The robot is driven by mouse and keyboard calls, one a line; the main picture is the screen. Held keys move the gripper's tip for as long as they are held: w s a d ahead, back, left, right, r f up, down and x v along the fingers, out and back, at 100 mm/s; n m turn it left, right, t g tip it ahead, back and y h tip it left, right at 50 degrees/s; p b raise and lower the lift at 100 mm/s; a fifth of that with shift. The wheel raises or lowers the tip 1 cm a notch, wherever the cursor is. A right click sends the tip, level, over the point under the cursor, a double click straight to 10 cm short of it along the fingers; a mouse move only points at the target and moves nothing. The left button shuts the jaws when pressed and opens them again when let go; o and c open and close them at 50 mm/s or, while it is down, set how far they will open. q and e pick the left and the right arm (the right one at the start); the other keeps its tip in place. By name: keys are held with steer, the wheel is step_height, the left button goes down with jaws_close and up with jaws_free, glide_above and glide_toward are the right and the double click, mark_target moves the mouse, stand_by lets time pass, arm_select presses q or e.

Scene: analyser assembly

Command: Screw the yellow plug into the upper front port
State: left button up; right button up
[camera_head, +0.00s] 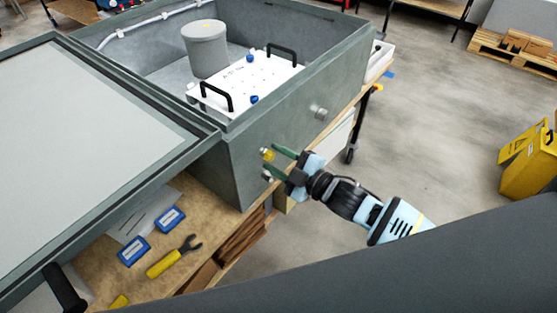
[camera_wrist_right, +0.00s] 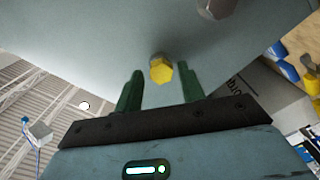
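The yellow plug (camera_head: 267,154) sits at the front wall of the grey-green analyser housing (camera_head: 240,165), and it also shows in the right wrist view (camera_wrist_right: 161,69). It appears seated at a port there; how deep it is in cannot be told. My right gripper (camera_head: 276,165) faces the wall with its green fingers apart. In the wrist view the plug lies between and just beyond the fingertips (camera_wrist_right: 160,80), with a gap on each side. A silver fitting (camera_head: 267,175) is just below the plug, partly by the gripper. My left gripper is not in view.
Another silver fitting (camera_head: 319,113) sticks out of the same wall farther right. The open lid (camera_head: 95,120) fills the left. A yellow-handled tool (camera_head: 165,262) and blue-edged boxes (camera_head: 133,251) lie on the wooden bench (camera_head: 185,225).

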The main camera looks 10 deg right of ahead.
steer(key=n, duration=0.7)
steer(key=shift+n, duration=0.4)
jaws_close()
